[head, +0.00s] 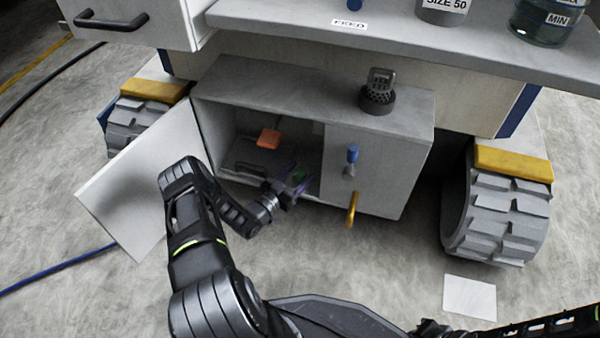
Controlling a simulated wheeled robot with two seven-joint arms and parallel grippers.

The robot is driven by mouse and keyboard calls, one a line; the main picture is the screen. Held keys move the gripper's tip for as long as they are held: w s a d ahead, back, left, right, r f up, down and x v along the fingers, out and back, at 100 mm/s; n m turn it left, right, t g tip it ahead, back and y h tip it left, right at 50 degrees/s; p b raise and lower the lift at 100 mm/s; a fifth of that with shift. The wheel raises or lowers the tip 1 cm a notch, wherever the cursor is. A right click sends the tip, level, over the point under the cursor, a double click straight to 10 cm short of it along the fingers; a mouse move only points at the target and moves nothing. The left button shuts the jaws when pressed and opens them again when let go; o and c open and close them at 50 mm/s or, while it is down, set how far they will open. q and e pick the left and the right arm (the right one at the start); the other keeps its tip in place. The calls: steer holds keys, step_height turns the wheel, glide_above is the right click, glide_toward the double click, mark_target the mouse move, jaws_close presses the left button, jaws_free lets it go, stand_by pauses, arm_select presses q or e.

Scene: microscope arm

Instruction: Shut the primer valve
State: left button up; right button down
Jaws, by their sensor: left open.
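A grey cabinet (265,75) stands low under the bench, its left compartment open. My left gripper (298,183) is open at the mouth of that compartment, near its lower right side. No label tells which part is the primer valve. An orange block (268,137) is inside the compartment. The right gripper is not in view.
A white door (130,190) hangs open at left, beside my left arm. A dark perforated fitting (377,92) stands on the cabinet top. Tracks (500,210) flank the cabinet. A bench shelf (420,45) overhangs behind. The floor in front right has a pale sheet (470,297).

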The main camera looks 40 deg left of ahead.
mark_target(297, 177)
arm_select(q)
steer(key=s+p, duration=0.1)
steer(key=s, duration=0.2)
steer(key=s+p, duration=0.1)
steer(key=s, duration=0.2)
steer(key=shift+s+a+r, duration=0.1)
steer(key=shift+s+a, duration=0.05)
steer(key=shift+a, duration=0.05)
steer(key=shift+s, duration=0.5)
steer(key=shift+w, duration=0.1)
steer(key=shift+w+r+y, duration=0.1)
steer(key=shift+w+y, duration=0.15)
steer(key=shift+y, duration=0.05)
steer(key=w+r+n+y, duration=0.1)
steer(key=w+d+n+g+y, duration=0.1)
steer(key=w+r+n+g+y, duration=0.1)
steer(key=shift+w+d+r+n+y+p, duration=0.1)
steer(key=shift+d+r+n+y+p, duration=0.2)
steer(key=shift+r+n+y+p, duration=0.1)
steer(key=shift+d+r+n+g+y, duration=0.1)
steer(key=shift+d+n+g+y, duration=0.2)
steer(key=shift+n+g+y, duration=0.15)
steer(key=s+g+y, duration=0.1)
steer(key=s+d+n+g, duration=0.1)
steer(key=s+g, duration=0.1)
steer(key=shift+d+r+y, duration=0.2)
steer(key=shift+y, duration=0.15)
